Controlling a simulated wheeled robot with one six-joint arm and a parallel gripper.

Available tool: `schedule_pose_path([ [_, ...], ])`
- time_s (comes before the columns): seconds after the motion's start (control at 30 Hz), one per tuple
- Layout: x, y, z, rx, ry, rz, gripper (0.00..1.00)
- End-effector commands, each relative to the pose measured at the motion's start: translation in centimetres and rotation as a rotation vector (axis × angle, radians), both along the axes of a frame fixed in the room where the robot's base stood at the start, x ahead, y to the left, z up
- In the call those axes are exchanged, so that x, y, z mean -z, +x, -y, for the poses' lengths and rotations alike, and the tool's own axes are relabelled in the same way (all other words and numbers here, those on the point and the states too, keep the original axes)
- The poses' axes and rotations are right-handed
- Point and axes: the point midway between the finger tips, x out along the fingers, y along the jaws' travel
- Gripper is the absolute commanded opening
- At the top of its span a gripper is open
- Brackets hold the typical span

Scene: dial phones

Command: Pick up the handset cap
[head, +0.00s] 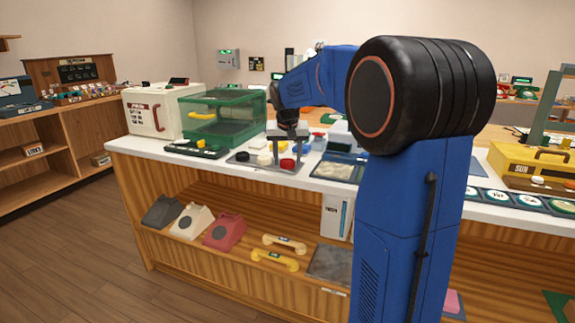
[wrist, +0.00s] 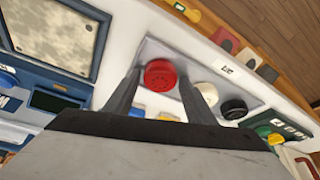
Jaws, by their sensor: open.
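A red round cap with small holes (head: 287,163) sits on a grey tray (head: 241,159) on the white counter. A white cap (head: 264,159) and a black cap (head: 242,156) sit to its left on the same tray. My gripper (head: 288,149) points down above the red cap, jaws open and empty. In the wrist view, the red cap (wrist: 160,75) shows between the two spread fingers. The white cap (wrist: 207,93) and black cap (wrist: 234,109) lie to the right of the fingers. I cannot tell the exact height of the fingertips over the cap.
A green clear-sided case (head: 222,118) and a cream box (head: 152,110) stand left of the tray. A dark keypad strip (head: 196,149) lies in front of the case. A framed grey panel (head: 341,170) lies to the tray's right. Telephones and handsets fill the shelf below.

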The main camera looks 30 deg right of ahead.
Motion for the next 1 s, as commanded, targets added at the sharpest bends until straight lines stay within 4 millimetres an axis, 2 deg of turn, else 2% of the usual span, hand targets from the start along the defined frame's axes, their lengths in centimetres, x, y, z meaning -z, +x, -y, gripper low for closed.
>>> schedule_pose_path([
  [0.13, 0.0, 0.0, 0.0, 0.0, -0.001, 0.001, 0.5],
  [0.17, -0.1, 0.0, 0.0, 0.0, -0.001, 0.001, 0.45],
  [0.27, -0.1, 0.0, 0.0, 0.0, -0.001, 0.001, 0.21],
  [0.3, -0.1, 0.0, 0.0, 0.0, -0.001, 0.001, 0.19],
  [0.67, -0.3, 0.0, 0.0, 0.0, -0.001, 0.002, 0.19],
  [0.83, -2.3, 0.1, 0.0, 0.0, -0.001, 0.004, 0.19],
  [1.0, -5.5, 0.0, 0.0, 0.0, -0.001, 0.004, 0.19],
])
